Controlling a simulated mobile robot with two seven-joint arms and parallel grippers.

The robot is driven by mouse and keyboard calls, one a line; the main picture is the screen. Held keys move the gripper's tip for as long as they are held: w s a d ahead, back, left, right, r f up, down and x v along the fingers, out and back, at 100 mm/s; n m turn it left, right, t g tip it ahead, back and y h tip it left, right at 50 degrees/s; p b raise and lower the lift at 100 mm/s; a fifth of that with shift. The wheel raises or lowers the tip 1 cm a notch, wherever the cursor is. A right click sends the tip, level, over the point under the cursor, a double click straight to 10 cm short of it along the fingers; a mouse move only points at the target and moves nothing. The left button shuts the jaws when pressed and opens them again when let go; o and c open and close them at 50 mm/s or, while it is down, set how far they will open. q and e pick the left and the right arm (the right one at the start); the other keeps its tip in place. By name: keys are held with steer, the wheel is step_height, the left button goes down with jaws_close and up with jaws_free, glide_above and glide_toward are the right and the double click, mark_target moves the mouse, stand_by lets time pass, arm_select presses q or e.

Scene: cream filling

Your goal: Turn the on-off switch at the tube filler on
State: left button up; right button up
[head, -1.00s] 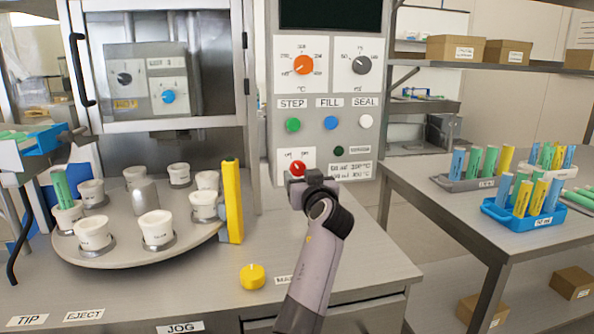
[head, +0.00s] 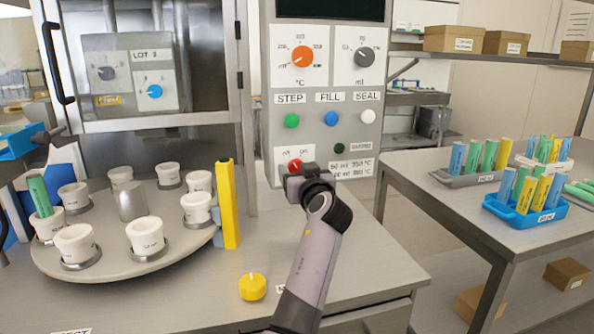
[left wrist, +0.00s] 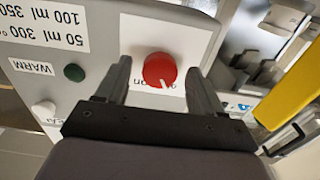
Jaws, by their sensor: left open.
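The on-off switch is a red round knob (head: 295,165) on a white plate low on the tube filler's grey panel. My left gripper (head: 300,173) is right at the knob and hides part of it in the head view. In the left wrist view, the open fingers (left wrist: 160,68) stand on either side of the red knob (left wrist: 160,70), with gaps visible on both sides. A white pointer mark shows on the knob's edge there. The label beneath is partly hidden, so I cannot tell the setting for sure. My right gripper is not in view.
Above are an orange dial (head: 303,57), a grey dial (head: 364,57), and green (head: 292,121), blue (head: 331,119) and white (head: 367,117) buttons. A yellow post (head: 228,205) and a turntable (head: 110,268) with white cups stand left. A yellow knob (head: 252,287) is on the bench.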

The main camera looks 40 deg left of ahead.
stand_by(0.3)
arm_select(q)
steer(key=c, duration=1.1)
steer(key=shift+m, duration=0.3)
steer(key=m+p, duration=0.2)
steer(key=m, duration=0.2)
steer(key=shift+r+m, duration=0.15)
steer(key=shift+m, duration=0.15)
steer(key=m+p, duration=0.1)
steer(key=m, duration=0.1)
steer(key=shift+m, duration=0.3)
steer(key=shift+m+p, duration=1.2)
steer(key=shift+m, duration=0.8)
